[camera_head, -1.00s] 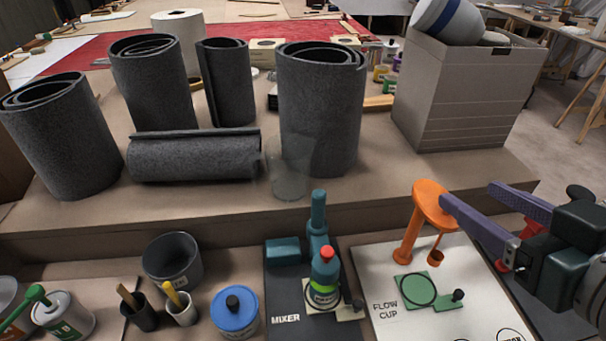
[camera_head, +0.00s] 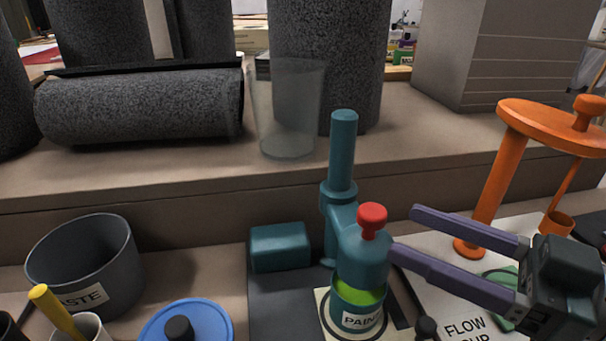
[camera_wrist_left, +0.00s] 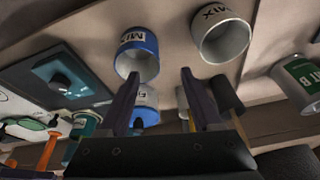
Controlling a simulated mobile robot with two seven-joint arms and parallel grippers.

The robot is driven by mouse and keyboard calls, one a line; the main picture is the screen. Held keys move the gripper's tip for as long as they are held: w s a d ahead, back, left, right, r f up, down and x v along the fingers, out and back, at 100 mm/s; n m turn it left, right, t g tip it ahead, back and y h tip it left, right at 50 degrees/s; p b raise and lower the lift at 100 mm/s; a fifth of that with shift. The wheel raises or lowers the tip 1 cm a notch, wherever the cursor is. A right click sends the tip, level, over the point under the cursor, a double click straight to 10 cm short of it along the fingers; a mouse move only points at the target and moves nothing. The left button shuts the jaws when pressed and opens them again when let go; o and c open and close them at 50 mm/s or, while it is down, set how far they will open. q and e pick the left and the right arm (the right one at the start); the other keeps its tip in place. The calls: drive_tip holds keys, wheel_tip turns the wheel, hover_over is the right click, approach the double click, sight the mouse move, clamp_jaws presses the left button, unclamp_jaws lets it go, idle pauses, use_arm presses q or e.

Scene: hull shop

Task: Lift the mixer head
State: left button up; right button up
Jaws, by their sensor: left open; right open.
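The teal mixer has an upright post (camera_head: 342,165) and a rounded mixer head (camera_head: 360,260) with a red knob (camera_head: 372,220) on top. The head is down over a paint tin (camera_head: 357,317) on the dark mixer base (camera_head: 275,297). My right gripper (camera_head: 403,231) is open, its purple fingers pointing left. The lower fingertip overlaps the head's right edge in the head view; I cannot tell whether it touches. The left gripper is out of the head view. In the left wrist view the left gripper (camera_wrist_left: 160,75) is open, with nothing seen held between its fingers.
An orange flow-cup stand (camera_head: 500,185) rises behind the right gripper. A blue lid (camera_head: 188,325) and grey waste bucket (camera_head: 85,265) are to the mixer's left. A clear cup (camera_head: 285,110) stands on the ledge behind. The left wrist view shows a MIX cup (camera_wrist_left: 222,40) and blue tin (camera_wrist_left: 137,55).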

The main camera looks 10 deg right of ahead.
drive_tip(key=b+x, duration=0.1)
drive_tip(key=x, duration=0.8)
drive_tip(key=shift+r, duration=0.1)
clamp_jaws()
idle(1.1)
